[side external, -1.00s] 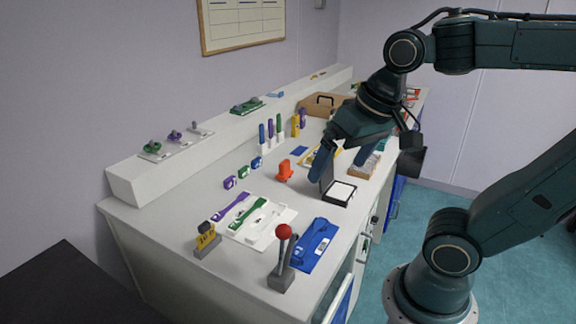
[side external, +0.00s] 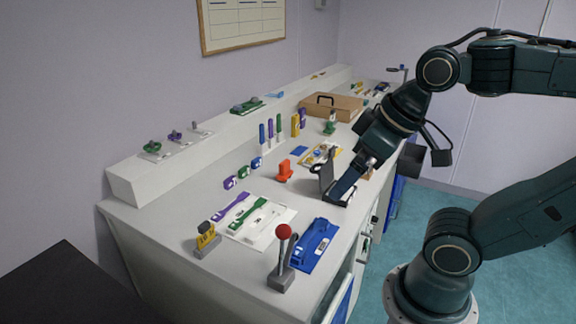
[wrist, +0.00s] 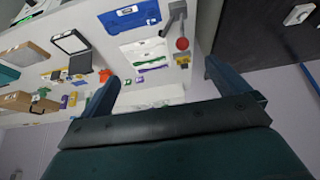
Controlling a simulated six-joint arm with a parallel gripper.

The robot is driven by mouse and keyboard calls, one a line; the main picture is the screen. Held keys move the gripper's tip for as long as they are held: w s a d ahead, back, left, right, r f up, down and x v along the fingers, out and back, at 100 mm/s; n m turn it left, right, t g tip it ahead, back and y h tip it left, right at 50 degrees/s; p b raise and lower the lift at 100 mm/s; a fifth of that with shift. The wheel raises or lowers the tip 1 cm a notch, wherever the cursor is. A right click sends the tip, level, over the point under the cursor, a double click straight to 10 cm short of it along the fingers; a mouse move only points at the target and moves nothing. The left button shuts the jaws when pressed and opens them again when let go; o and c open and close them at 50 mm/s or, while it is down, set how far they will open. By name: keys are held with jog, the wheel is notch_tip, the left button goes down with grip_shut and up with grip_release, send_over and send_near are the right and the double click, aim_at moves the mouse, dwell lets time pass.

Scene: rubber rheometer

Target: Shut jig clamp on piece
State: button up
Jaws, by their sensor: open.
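A grey clamp-like block with an upright lever and a red ball knob (side external: 283,232) stands at the front edge of the bench, and the knob also shows in the wrist view (wrist: 182,43). It looks most like the jig clamp, but no label confirms this. A blue tray or jig (side external: 314,244) lies right beside it; I cannot make out a piece under the clamp. My gripper (side external: 343,192) is open and empty, farther back along the bench, in front of the black open-lidded box in the side view. In the wrist view its two fingers (wrist: 162,70) are spread wide.
A white board (side external: 262,222) with purple, green and white strips lies left of the blue tray. A yellow-and-black block (side external: 207,239) stands front left, and an orange-red block (side external: 284,171) farther back. The black box (side external: 327,175) has its lid up. A wooden case (side external: 333,106) is at the back.

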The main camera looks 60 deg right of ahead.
jog(key=c, duration=0.7)
jog(key=shift+w+a+r, duration=0.1)
jog(key=shift+w, duration=0.15)
jog(key=c, duration=0.7)
jog(key=shift+w+a+r+g, duration=0.1)
jog(key=shift+w+r+g, duration=0.05)
jog(key=shift+w+g, duration=0.3)
jog(key=c, duration=0.8)
jog(key=shift+w, duration=0.4)
jog(key=w+d+f+n+g+y, duration=0.1)
jog(key=w+d+g, duration=0.4)
jog(key=w, duration=0.6)
jog(key=shift+d+f+n+y, duration=0.3)
jog(key=shift+d+f+y, duration=0.25)
jog(key=shift+y, duration=0.65)
jog(key=shift+w+a+f+g, duration=0.1)
jog(key=shift+g, duration=0.15)
